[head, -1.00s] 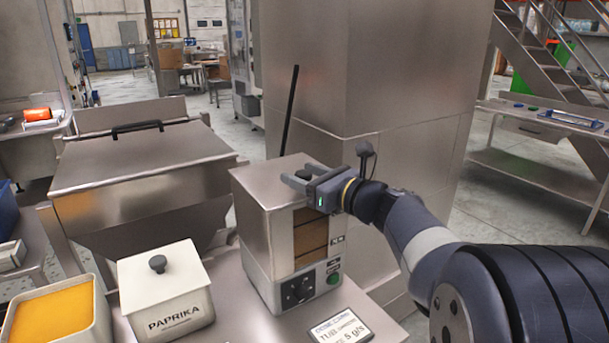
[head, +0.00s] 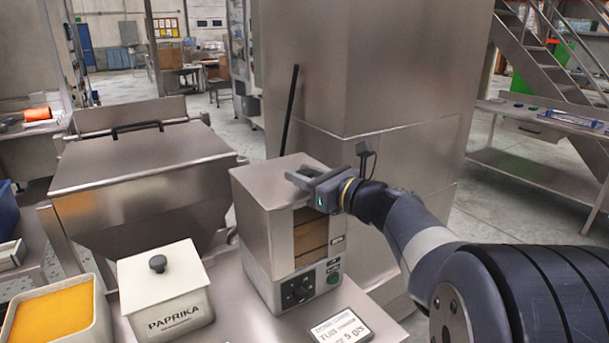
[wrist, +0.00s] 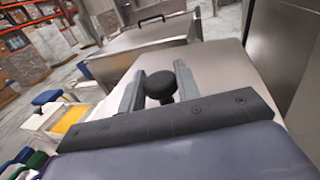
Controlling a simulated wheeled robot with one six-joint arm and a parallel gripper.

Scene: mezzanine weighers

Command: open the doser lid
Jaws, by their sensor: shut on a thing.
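The doser (head: 258,245) is a steel box on the table, with a brown-filled window on its right face and a control panel below. Its flat steel lid (head: 255,178) lies level on top and looks closed. My gripper (head: 298,176) reaches in from the right, just above the lid. In the wrist view my gripper (wrist: 160,72) has its two grey fingers on either side of the round black lid knob (wrist: 160,88), shut on it. In the head view the knob is hidden by the fingers.
A white paprika box (head: 172,285) with a dark knob and an open tub of orange powder (head: 52,316) stand to the left. A steel hopper (head: 145,165) is behind them, a tall steel cabinet (head: 390,75) behind the doser. A display card (head: 342,325) lies in front.

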